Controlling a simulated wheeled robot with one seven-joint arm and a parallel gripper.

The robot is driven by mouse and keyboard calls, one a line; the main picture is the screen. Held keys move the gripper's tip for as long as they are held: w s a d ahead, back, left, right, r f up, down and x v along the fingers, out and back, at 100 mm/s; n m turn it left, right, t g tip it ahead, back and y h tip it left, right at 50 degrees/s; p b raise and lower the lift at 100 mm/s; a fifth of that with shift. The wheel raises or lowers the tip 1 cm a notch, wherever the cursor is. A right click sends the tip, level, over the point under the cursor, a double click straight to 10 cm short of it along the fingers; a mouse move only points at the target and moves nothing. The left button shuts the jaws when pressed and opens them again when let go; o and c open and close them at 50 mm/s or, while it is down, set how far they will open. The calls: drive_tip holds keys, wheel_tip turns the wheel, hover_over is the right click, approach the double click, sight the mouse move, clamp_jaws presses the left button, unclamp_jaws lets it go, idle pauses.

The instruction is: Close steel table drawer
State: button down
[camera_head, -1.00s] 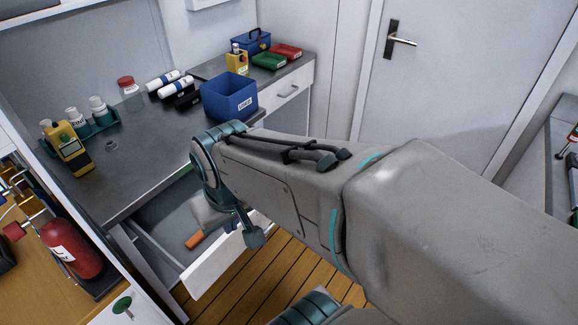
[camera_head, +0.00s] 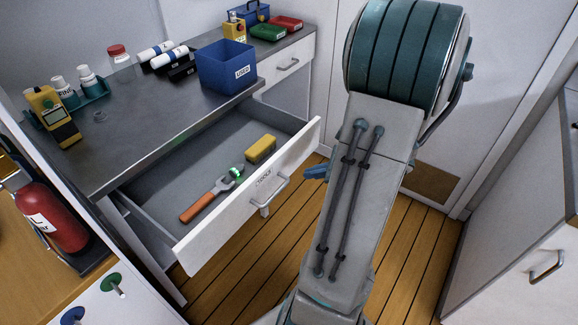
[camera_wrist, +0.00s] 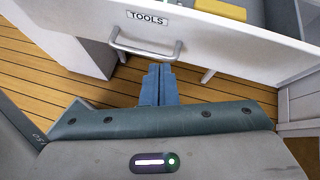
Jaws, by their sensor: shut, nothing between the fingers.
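The steel table (camera_head: 135,115) stands at the left in the head view. Its drawer (camera_head: 250,210) is pulled well open, with a white front and a metal bar handle (camera_head: 268,195). A wrench with an orange grip (camera_head: 200,203) and a yellow block (camera_head: 261,148) lie inside. In the wrist view the drawer front (camera_wrist: 225,38) has a TOOLS label, with its handle (camera_wrist: 145,50) below. My gripper (camera_wrist: 159,70) is shut and empty. Its blue fingertips appear just in front of the handle; I cannot tell whether they touch. In the head view my arm mostly hides the gripper.
A second drawer (camera_head: 297,48) at the table's right is shut. A blue bin (camera_head: 225,66) sits near the table edge. A fire extinguisher (camera_head: 52,215) stands at the left and a white cabinet (camera_head: 520,240) at the right. Wooden floor (camera_head: 240,285) is clear before the drawer.

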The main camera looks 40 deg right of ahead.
drive_tip(key=s+d+f+m+t+h, duration=0.2)
drive_tip(key=d+f+m, duration=0.15)
drive_tip(key=d, duration=0.25)
drive_tip(key=b, duration=0.2)
approach(287, 167)
wheel_tip(287, 167, down, 3)
drive_tip(key=w, duration=0.2)
drive_tip(key=w+a, duration=0.1)
drive_tip(key=shift+w+a+m+p, duration=0.25)
drive_tip(key=shift+w+m+p, duration=0.05)
drive_tip(key=shift+w+m, duration=0.1)
drive_tip(key=shift+w+a, duration=0.25)
drive_tip(key=shift+w, duration=0.4)
